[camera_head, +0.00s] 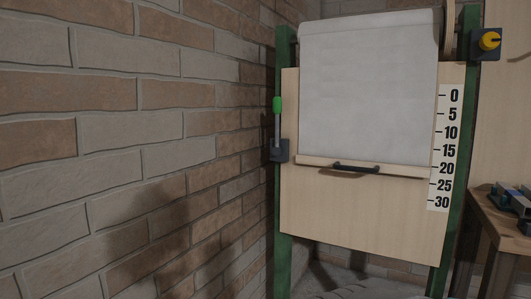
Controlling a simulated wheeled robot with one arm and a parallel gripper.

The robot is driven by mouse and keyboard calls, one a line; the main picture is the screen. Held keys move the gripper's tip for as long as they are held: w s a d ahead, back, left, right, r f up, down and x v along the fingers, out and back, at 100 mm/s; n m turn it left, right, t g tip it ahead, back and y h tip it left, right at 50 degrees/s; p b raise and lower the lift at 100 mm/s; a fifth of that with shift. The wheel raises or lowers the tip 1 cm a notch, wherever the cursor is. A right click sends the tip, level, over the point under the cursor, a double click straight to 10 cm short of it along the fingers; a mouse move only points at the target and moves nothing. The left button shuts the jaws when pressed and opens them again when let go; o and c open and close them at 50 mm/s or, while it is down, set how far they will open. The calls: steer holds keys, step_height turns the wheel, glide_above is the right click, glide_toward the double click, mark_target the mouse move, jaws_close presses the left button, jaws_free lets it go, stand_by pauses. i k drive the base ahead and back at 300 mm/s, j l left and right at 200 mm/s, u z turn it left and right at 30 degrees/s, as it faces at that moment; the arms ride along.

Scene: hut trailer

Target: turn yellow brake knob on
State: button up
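The yellow brake knob (489,41) sits at the upper right, on a dark mounting block (481,53) fixed to the right green post. The knob is small in view, and I cannot tell which setting it is turned to. My gripper is not in view.
A wooden panel (360,214) with a pale sheet (369,85) and a dark handle (356,168) stands between green posts. A green-tipped lever (277,106) is on the left post. A number scale (445,150) runs down the right. A brick wall (130,150) fills the left; a wooden table (500,231) stands at right.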

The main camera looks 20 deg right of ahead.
mark_target(490, 41)
steer(key=z, duration=1.85)
